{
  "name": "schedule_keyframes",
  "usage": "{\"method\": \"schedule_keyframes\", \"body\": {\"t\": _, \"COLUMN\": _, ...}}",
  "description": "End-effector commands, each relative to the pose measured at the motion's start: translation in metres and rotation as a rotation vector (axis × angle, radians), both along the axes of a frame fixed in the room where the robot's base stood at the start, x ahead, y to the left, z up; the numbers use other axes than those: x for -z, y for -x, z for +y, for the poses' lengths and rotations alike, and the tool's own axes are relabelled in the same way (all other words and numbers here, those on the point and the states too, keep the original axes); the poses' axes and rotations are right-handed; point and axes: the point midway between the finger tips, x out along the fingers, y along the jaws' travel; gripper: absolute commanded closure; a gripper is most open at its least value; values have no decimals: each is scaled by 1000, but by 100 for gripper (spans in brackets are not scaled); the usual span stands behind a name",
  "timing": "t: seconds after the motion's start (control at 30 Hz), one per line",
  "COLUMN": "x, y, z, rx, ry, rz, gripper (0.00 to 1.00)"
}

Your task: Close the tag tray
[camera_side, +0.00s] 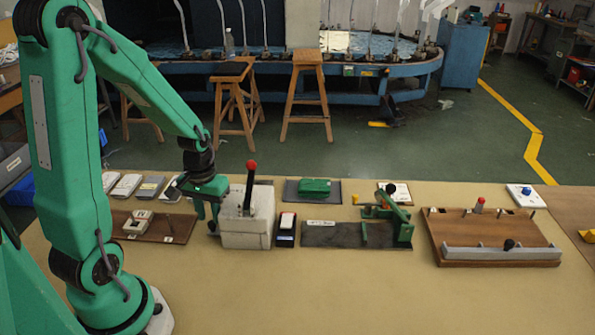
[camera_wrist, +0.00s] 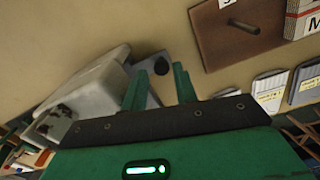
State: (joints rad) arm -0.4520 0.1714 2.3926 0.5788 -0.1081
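A white box (camera_side: 247,228) with a red-knobbed black lever (camera_side: 251,185) stands at the middle left of the table; it also shows in the wrist view (camera_wrist: 95,82). A small grey part with a dark knob (camera_wrist: 160,62) sticks out at the box's left side, and I take it to be the tag tray. In the side view the knob (camera_side: 212,228) is small and low beside the box. My gripper (camera_side: 207,211) is over this side, fingers down. In the wrist view my gripper (camera_wrist: 160,86) has its fingers apart with nothing held; contact with the tray cannot be told.
A brown board (camera_side: 152,227) with white blocks lies left of the box. A black device (camera_side: 285,230) stands close at its right, then a dark plate (camera_side: 340,236) with a green clamp. A wooden tray (camera_side: 490,228) is at the right. The front of the table is clear.

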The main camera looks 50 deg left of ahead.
Motion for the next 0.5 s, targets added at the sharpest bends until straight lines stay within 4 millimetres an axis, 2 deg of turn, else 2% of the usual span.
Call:
{"method": "schedule_keyframes", "body": {"t": 0.3, "x": -36, "y": 0, "z": 0, "rx": 1, "ry": -2, "rz": -3, "gripper": 71}}
{"method": "schedule_keyframes", "body": {"t": 0.5, "x": -52, "y": 0, "z": -1, "rx": 2, "ry": 0, "rz": 0, "gripper": 71}}
